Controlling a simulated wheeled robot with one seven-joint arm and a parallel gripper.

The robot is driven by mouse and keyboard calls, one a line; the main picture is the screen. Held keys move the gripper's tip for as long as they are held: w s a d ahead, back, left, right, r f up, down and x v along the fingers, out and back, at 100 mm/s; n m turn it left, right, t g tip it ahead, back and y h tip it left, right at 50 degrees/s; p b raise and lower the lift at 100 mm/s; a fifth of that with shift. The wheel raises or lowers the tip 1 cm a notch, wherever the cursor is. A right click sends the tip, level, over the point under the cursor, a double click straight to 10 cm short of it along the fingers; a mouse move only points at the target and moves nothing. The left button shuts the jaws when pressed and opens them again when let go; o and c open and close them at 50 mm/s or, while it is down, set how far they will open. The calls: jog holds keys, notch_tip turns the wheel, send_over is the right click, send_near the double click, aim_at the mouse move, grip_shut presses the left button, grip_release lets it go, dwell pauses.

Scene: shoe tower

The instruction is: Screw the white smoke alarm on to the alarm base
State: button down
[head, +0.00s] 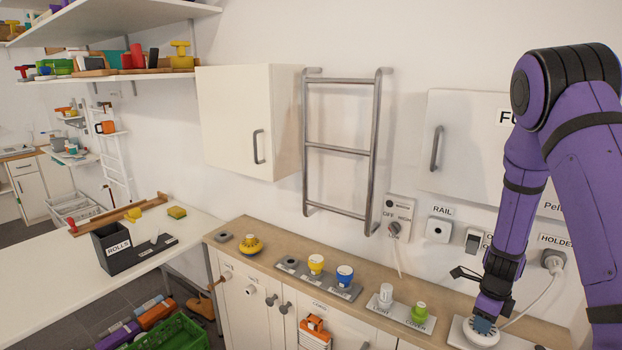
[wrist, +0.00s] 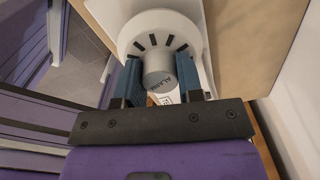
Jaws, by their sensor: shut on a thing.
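The white smoke alarm (head: 481,336) is a round disc at the lower right of the head view, on the counter. In the wrist view its white face (wrist: 160,27) has a ring of dark slots, and a grey round hub (wrist: 158,68) with lettering stands up from its middle. My gripper (head: 484,324) points down over the alarm. In the wrist view the blue fingers of my gripper (wrist: 160,82) are on either side of the hub, shut on it. A white plate (head: 510,343) lies under the alarm. The alarm base is hidden, so I cannot tell how the alarm sits on it.
Left along the counter (head: 345,262) are a plate (head: 403,318) with white and green caps, a grey plate (head: 318,279) with yellow and blue caps, and a yellow knob (head: 250,245). A plugged-in cable (head: 535,300) hangs close right of my gripper. The wall stands close behind.

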jog(key=m, duration=0.3)
jog(key=shift+s+a+f+m, duration=0.1)
jog(key=shift+s+f+m, duration=0.15)
jog(key=shift+m, duration=0.15)
jog(key=c, duration=0.9)
grip_release()
jog(key=shift+o, duration=1.1)
jog(key=shift+r, duration=0.2)
jog(key=shift+w+r, duration=0.15)
jog(key=shift+r, duration=0.75)
jog(key=shift+w+r, duration=0.1)
jog(key=shift+r, duration=3.45)
